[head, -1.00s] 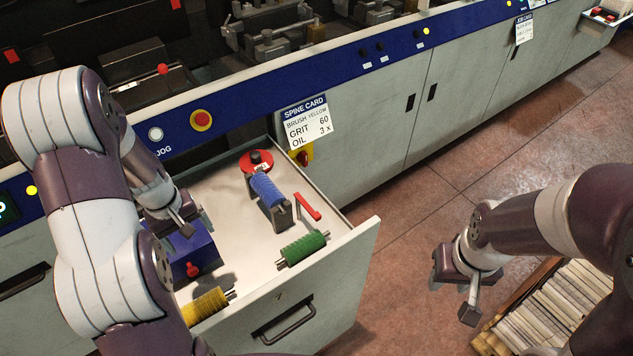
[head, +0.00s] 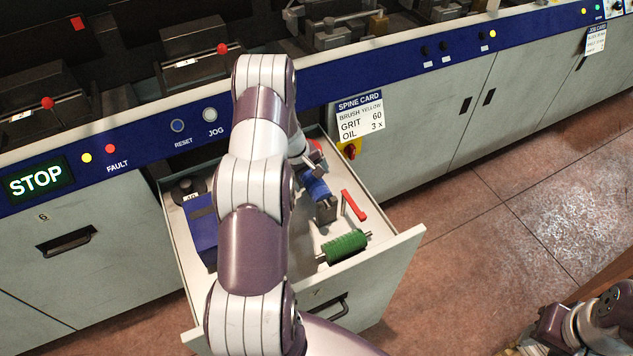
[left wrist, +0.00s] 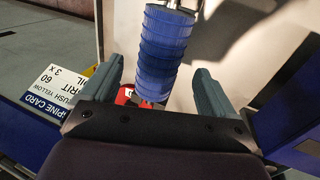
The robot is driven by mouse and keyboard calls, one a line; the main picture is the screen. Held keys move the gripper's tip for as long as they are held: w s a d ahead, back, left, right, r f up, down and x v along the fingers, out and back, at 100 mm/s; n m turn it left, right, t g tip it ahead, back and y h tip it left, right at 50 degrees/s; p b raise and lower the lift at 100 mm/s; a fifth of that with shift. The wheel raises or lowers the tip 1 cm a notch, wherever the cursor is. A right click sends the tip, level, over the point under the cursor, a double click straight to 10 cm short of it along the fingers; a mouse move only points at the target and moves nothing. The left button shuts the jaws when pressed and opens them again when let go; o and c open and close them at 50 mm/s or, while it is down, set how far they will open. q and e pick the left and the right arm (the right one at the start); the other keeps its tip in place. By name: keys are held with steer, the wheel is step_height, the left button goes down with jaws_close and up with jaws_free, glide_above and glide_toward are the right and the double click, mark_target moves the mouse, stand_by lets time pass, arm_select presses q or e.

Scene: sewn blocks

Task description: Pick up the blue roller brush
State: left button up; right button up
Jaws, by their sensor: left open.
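The blue roller brush (head: 314,187) lies in the open drawer, next to a dark grey block, with its far end partly hidden by my gripper in the head view. My left gripper (head: 308,162) is over its far end. In the left wrist view the ribbed blue brush (left wrist: 163,48) runs between the two open fingers of my left gripper (left wrist: 158,92), with a gap on each side; no contact shows. My right gripper (head: 556,332) is partly cut off at the lower right of the head view, and its jaws cannot be made out.
The drawer (head: 392,248) also holds a green roller brush (head: 343,246), a red-handled tool (head: 353,205), a blue box (head: 203,226) and a red round item (head: 316,150). A spine card (head: 360,117) hangs on the cabinet front behind. My left arm covers the drawer's middle.

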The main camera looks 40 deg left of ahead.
mark_target(312, 180)
arm_select(q)
steer(key=shift+p+x, duration=0.45)
steer(key=shift+x, duration=1.5)
steer(key=shift+r, duration=0.1)
steer(key=c, duration=1.3)
steer(key=shift+o, duration=0.2)
